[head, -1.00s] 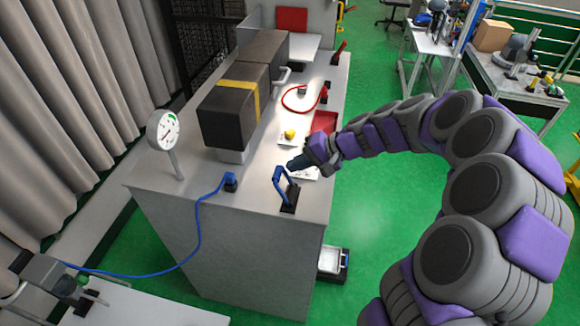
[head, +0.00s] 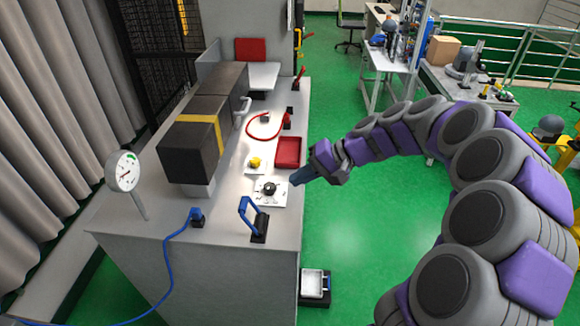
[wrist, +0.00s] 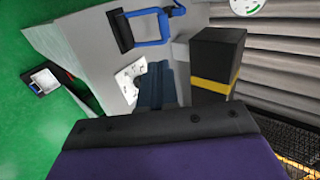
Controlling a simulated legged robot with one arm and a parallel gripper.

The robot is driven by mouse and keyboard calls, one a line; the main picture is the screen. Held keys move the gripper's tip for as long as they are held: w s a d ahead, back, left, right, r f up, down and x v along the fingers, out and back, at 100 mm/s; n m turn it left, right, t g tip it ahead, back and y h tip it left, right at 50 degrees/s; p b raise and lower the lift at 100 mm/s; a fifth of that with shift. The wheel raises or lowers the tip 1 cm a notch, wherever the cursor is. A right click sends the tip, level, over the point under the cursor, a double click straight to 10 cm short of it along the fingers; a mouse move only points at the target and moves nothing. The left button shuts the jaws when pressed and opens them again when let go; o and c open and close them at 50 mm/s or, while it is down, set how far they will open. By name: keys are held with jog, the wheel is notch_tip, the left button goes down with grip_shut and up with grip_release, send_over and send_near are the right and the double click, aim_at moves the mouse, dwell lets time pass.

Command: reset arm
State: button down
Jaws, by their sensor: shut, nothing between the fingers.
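My purple and grey arm reaches in from the right in the head view. My gripper (head: 298,177) is shut and empty, beside the right edge of the grey bench (head: 150,222). It is close to a white plate with a black knob (head: 269,189); contact cannot be told from the picture. In the wrist view my gripper (wrist: 156,84) points toward the bench, and the white plate (wrist: 129,75) shows partly beside it.
On the bench are a blue handle (head: 250,212), a yellow button (head: 255,162), a red tray (head: 288,152), a dark box with a yellow band (head: 195,140) and a dial gauge (head: 123,172).

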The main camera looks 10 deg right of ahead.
jog(key=s+a+f+n+g+h+b, duration=0.2)
jog(key=s+a, duration=0.3)
jog(key=s, duration=0.3)
jog(key=s+a+f+n+g+h+b, duration=0.15)
jog(key=s+a, duration=0.25)
jog(key=s, duration=0.4)
jog(key=s+d+f+h+b, duration=0.2)
jog(key=s+d+f+h, duration=0.1)
jog(key=s, duration=0.6)
jog(key=s+d+f+g+h+b, duration=0.1)
jog(key=s+d+f+h+b, duration=0.2)
jog(key=s+f, duration=0.3)
jog(key=s+d, duration=0.1)
jog(key=s, duration=0.2)
jog(key=shift+s, duration=0.35)
jog(key=shift+d+g, duration=0.25)
